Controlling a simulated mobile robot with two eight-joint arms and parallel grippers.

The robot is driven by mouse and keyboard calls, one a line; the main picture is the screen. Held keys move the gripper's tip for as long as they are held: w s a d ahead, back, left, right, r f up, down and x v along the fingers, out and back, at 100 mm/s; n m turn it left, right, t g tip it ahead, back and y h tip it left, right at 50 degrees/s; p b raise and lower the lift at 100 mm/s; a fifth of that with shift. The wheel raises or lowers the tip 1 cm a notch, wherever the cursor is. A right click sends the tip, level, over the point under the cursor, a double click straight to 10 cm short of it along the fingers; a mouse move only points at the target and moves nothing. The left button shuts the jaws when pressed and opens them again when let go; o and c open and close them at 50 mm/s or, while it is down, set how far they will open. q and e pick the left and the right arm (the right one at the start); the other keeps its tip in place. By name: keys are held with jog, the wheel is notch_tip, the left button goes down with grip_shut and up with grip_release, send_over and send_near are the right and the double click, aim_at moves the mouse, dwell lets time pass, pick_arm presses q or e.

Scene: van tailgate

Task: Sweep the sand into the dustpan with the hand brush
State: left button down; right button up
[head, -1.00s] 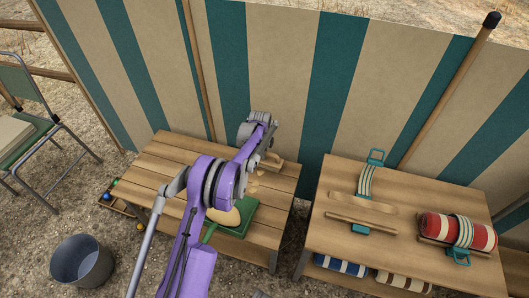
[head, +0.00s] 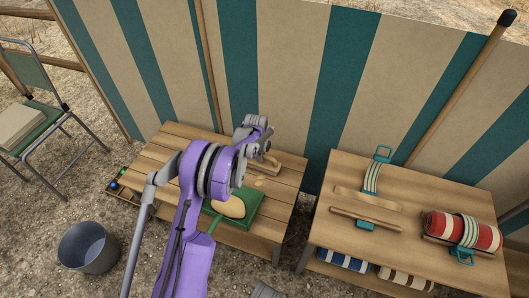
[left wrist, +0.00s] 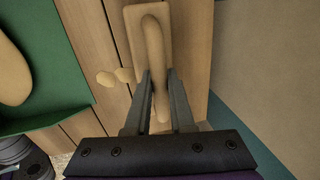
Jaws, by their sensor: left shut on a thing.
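The hand brush (head: 266,164) is wooden, with a pale handle that also shows in the left wrist view (left wrist: 153,40). My left gripper (left wrist: 158,76) is shut on the handle, one finger on each side, over the slatted bench; in the head view it (head: 262,148) is partly hidden. The green dustpan (head: 250,204) lies on the bench nearer to me, with a beige mound of sand (head: 232,207) on it. Small sand clumps (left wrist: 115,76) lie on the slats between brush and pan. The pan handle runs down behind my left arm. My right gripper does not show.
The slatted bench (head: 165,147) stands against a striped windbreak (head: 290,60). A second table (head: 330,245) at right holds straps, a wooden bar and a red roll (head: 455,228). A grey bucket (head: 88,247) and a folding chair (head: 35,140) stand at left.

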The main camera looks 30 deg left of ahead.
pick_arm(q)
jog(key=shift+s+a+f, duration=0.1)
jog(key=shift+s, duration=1.75)
jog(key=shift+s+a, duration=0.15)
jog(key=shift+s, duration=1.45)
jog(key=shift+s+a, duration=0.1)
jog(key=shift+s, duration=1.5)
jog(key=shift+r, duration=0.3)
notch_tip(320, 180, up, 7)
jog(key=w+p, duration=0.2)
jog(key=p, duration=0.2)
jog(key=shift+a, duration=0.2)
jog(key=shift+f, duration=0.1)
